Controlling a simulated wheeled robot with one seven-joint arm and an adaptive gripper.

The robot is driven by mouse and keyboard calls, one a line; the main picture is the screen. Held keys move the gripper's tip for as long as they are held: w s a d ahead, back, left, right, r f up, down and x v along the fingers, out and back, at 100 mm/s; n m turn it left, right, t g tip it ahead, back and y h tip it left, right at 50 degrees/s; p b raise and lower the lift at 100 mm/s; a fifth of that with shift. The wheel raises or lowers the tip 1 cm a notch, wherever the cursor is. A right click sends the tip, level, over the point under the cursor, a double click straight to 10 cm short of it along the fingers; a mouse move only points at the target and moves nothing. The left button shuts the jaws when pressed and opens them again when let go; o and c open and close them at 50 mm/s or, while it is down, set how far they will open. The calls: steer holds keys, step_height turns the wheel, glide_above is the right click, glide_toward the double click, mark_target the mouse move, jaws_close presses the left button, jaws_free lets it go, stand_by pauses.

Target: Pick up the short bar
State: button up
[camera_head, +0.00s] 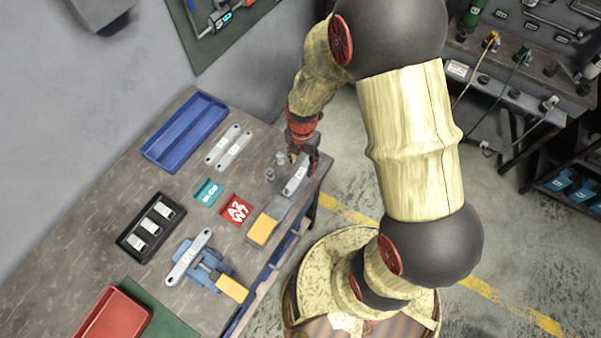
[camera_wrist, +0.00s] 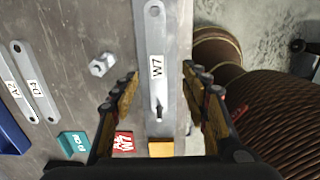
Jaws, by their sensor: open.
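A grey bar labelled W7 (camera_wrist: 156,60), with a hole at its far end, lies on a grey plate near the table edge; it also shows in the head view (camera_head: 296,178). My gripper (camera_wrist: 161,75) is open and empty above it, one finger on each side of the bar in the wrist view. My gripper is partly hidden in the head view (camera_head: 308,152). Two more labelled grey bars, left (camera_head: 222,145) and right (camera_head: 235,149), lie side by side by the blue tray. Another bar (camera_head: 190,257) lies across a blue fixture. No label says which bar is the short one.
A bolt (camera_wrist: 102,64) stands left of my gripper. An orange block (camera_head: 262,230) sits at the plate's near end. Red (camera_head: 236,209) and teal (camera_head: 207,192) label blocks, a blue tray (camera_head: 150,151) and a black tray (camera_head: 123,240) stand farther left. The floor begins just right.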

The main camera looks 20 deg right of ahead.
mark_target(301, 173)
steer(key=f, duration=0.6)
steer(key=shift+w+a+b, duration=0.15)
steer(key=shift+a+b, duration=0.05)
steer(key=shift+b, duration=0.15)
steer(key=shift+c, duration=1.1)
jaws_close()
steer(key=shift+r, duration=0.1)
